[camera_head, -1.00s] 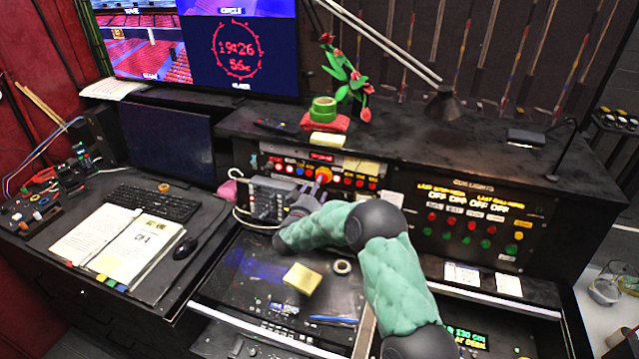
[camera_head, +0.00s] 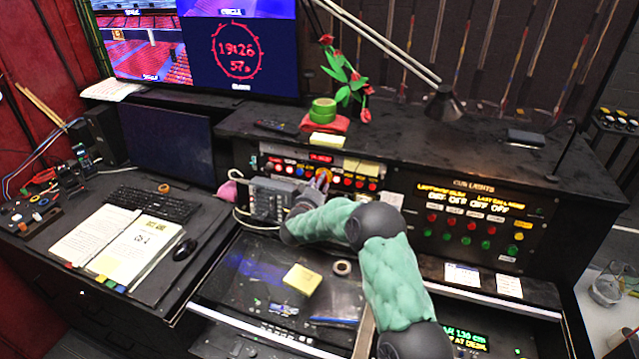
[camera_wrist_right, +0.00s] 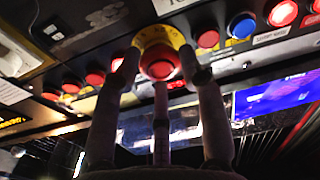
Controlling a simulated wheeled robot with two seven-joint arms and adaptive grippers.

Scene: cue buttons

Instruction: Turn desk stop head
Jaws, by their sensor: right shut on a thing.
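The desk stop head is a red mushroom button on a yellow collar (camera_wrist_right: 159,62), set in the row of buttons on the desk's upright panel. In the head view the stop head (camera_head: 323,174) is partly covered by my gripper. My right gripper (camera_wrist_right: 160,80) has its fingers around the red head, closed on it from the sides. In the head view my right gripper (camera_head: 316,187) reaches the panel from the front, with the green-sleeved arm behind it. My left gripper is not in view.
Red and blue buttons (camera_wrist_right: 207,39) sit close on both sides of the stop head. A grey box (camera_head: 268,198) stands left of my gripper. A cue lights panel (camera_head: 470,225) is to the right.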

